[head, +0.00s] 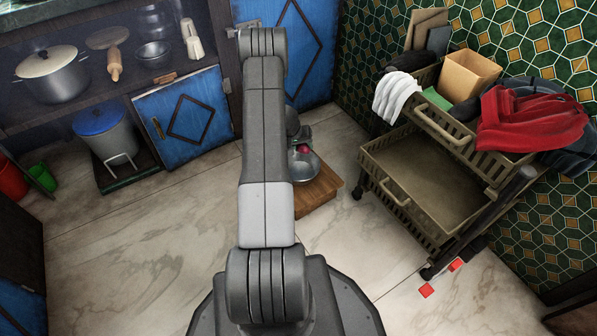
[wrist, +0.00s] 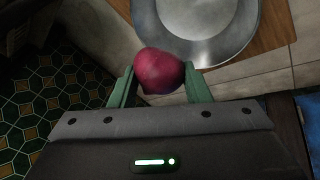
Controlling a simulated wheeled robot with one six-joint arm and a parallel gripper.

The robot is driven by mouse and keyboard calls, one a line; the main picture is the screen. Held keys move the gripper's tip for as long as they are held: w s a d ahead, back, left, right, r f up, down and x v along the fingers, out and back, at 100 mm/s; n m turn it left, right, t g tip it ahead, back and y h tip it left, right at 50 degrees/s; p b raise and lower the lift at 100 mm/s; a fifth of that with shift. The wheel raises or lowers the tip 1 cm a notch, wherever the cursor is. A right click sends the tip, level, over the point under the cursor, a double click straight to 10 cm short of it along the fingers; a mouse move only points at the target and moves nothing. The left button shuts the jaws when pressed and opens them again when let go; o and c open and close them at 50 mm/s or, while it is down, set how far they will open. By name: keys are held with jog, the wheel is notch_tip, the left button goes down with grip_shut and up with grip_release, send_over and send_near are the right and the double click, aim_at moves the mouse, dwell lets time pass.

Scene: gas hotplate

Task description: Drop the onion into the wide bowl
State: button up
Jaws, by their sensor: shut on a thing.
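The onion (wrist: 158,71) is dark red and round, and it sits between the two green fingers of my gripper (wrist: 160,86) in the wrist view. My gripper is shut on it. The wide bowl (wrist: 208,52) is a shallow metal one, just beyond the onion in the wrist view, partly cut off by the top edge. The onion overlaps its near rim in that picture; the height between them I cannot tell. In the head view the bowl (head: 303,170) is small, with the red onion (head: 303,149) by its far side. My arm partly hides both.
The bowl stands on a brown wooden surface (head: 318,191). A cart (head: 420,180) with baskets and cloths stands to the right. Blue cabinets (head: 185,120) and shelves with a pot (head: 52,78) are at the left and back. The marble floor at left is mostly clear.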

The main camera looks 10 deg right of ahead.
jog(key=shift+f, duration=1.6)
jog(key=o, duration=1.1)
jog(key=p+v, duration=0.2)
jog(key=v, duration=1.1)
jog(key=shift+s+a+r, duration=0.15)
jog(key=shift+s+r, duration=0.05)
jog(key=shift+r, duration=0.15)
jog(key=b+x, duration=0.2)
jog(key=x, duration=1.2)
jog(key=shift+w+b, duration=0.15)
jog(key=shift+b, duration=0.2)
notch_tip(320, 180, up, 4)
jog(key=shift+a+f+p, duration=0.1)
jog(key=shift+f+p, duration=0.1)
jog(key=shift+p, duration=0.35)
jog(key=shift+r, duration=0.6)
